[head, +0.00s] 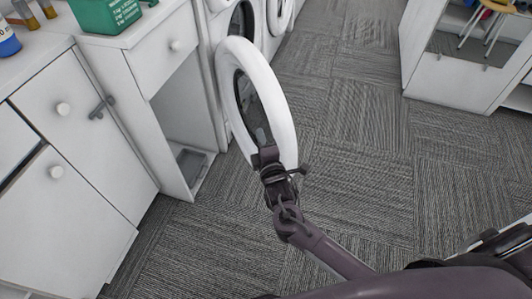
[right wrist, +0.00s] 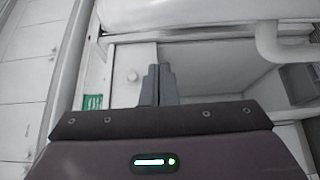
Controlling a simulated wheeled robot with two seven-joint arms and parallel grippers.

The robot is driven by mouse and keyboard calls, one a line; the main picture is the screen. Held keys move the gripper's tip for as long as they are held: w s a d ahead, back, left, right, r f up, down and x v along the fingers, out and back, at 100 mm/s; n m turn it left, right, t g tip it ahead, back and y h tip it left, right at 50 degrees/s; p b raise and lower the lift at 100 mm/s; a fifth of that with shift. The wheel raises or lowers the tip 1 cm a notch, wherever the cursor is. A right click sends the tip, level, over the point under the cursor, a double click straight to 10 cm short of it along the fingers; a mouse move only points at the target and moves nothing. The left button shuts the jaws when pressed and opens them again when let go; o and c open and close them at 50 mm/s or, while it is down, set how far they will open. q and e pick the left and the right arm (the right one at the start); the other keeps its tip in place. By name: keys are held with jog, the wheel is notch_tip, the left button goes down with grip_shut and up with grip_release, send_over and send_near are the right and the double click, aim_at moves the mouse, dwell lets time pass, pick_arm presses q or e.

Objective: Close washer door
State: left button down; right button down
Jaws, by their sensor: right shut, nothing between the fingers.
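The washer door (head: 282,112), a thick white ring around dark glass, stands swung open into the aisle in the head view. The white washer (head: 216,28) is behind it, with part of its dark round opening showing. My right gripper (head: 262,136) is shut and empty. It overlaps the lower part of the door in the head view; I cannot tell whether it touches. In the right wrist view the closed fingers (right wrist: 158,84) point toward a white cabinet front. My left gripper is not in view.
White cabinets with round knobs (head: 62,108) line the left, with an open bay (head: 182,120) beside the washer. A green box (head: 108,14) sits on the counter. A white unit (head: 452,82) stands at the upper right. The grey carpet (head: 365,150) between is clear.

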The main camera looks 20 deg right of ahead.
aim_at(274, 134)
jog(key=shift+w+d, duration=0.15)
jog(key=shift+d, duration=0.85)
jog(key=shift+w+d, duration=0.1)
jog(key=shift+d, duration=0.85)
jog(key=shift+f, duration=0.1)
